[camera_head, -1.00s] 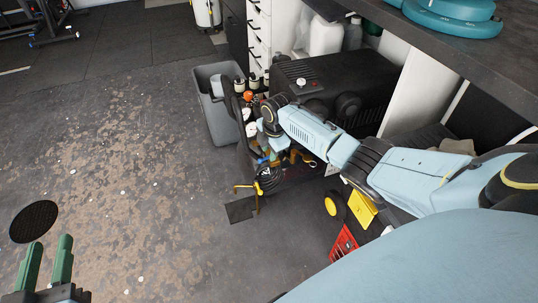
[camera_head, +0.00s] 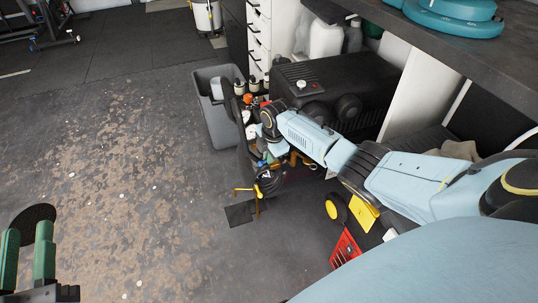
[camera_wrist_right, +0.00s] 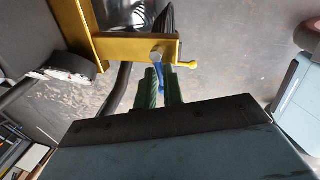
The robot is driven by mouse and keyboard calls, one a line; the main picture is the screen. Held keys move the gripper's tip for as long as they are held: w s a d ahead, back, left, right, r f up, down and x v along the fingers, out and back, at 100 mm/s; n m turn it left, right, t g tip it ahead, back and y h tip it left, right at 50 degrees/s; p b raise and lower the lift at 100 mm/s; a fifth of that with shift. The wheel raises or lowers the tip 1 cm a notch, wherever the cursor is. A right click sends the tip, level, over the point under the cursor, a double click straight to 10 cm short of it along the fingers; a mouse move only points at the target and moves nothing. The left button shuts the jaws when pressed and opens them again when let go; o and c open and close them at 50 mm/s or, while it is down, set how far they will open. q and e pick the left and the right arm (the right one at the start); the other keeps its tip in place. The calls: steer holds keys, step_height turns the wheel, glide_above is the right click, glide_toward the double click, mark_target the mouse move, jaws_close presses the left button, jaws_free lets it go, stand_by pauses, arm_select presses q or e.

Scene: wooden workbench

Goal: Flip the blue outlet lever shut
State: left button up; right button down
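A small blue piece that looks like the outlet lever (camera_wrist_right: 161,74) shows in the right wrist view, between and just beyond the fingertips. A yellow bracket (camera_wrist_right: 120,47) lies just above it in that view. My right gripper (camera_wrist_right: 161,85) has two green fingers a narrow gap apart. I cannot tell whether they grip the blue piece. In the head view my right arm reaches to the machine (camera_head: 268,172) with blue and yellow fittings, and the arm hides the fingers and most of the lever. My left gripper (camera_head: 28,255) is open and empty over the floor at the lower left.
A grey bin (camera_head: 215,118) stands behind the machine. A black compressor-like box (camera_head: 345,75) sits right of it, under the workbench (camera_head: 470,65). A red crate (camera_head: 345,248) and a yellow item (camera_head: 362,212) lie nearer. The floor (camera_head: 130,180) at left is clear.

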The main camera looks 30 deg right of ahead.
steer(key=shift+w+m+p, duration=0.25)
steer(key=shift+m+p, duration=0.75)
steer(key=shift+m, duration=0.2)
steer(key=shift+h, duration=0.3)
arm_select(q)
step_height(320, 180, down, 8)
steer(key=a+g+y, duration=0.1)
steer(key=g+y, duration=0.1)
steer(key=g, duration=0.3)
steer(key=shift+a, duration=0.3)
steer(key=shift+s, duration=0.1)
arm_select(e)
steer(key=c, duration=1.5)
jaws_free()
